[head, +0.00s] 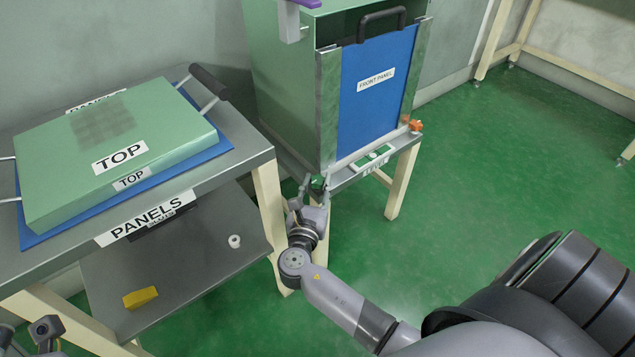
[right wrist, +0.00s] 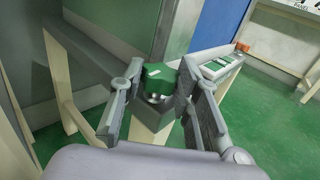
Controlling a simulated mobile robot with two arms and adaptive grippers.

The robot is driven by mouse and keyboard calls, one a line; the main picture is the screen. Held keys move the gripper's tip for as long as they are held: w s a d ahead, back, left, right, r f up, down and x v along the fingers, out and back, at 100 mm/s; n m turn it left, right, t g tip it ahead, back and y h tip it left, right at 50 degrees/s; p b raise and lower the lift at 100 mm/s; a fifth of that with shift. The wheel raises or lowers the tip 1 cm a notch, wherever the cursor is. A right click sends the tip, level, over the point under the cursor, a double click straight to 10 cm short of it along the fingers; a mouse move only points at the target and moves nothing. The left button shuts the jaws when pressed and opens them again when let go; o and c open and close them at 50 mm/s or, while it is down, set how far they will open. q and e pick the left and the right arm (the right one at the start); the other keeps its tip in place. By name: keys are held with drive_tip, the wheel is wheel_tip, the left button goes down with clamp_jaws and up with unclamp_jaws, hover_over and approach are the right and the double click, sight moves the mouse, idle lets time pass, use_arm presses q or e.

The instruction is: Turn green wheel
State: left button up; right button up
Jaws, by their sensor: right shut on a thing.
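The green wheel (head: 317,182) sits at the lower front left corner of the sieve column with the blue front panel (head: 376,85). My right gripper (head: 315,187) reaches up to it from below and is shut on it. In the right wrist view the green wheel (right wrist: 158,74) sits between the two fingers, with a metal stem under it; the fingers hide part of its sides. Part of my left gripper (head: 45,328) shows at the bottom left corner, cut off by the frame, far from the wheel.
An orange knob (head: 415,125) is at the column's right corner. A sieve label plate (head: 374,158) lies between the corners. A table (head: 246,150) at left bears a green top panel (head: 120,150); its lower shelf holds a yellow block (head: 140,297) and a white roll (head: 234,241). Green floor is free at right.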

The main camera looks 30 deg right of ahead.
idle(0.5)
drive_tip(key=o, duration=1.1)
drive_tip(key=shift+o, duration=0.2)
drive_tip(key=shift+s+a, duration=0.1)
drive_tip(key=v, duration=1.1)
drive_tip(key=shift+s+a, duration=0.2)
drive_tip(key=shift+a, duration=0.15)
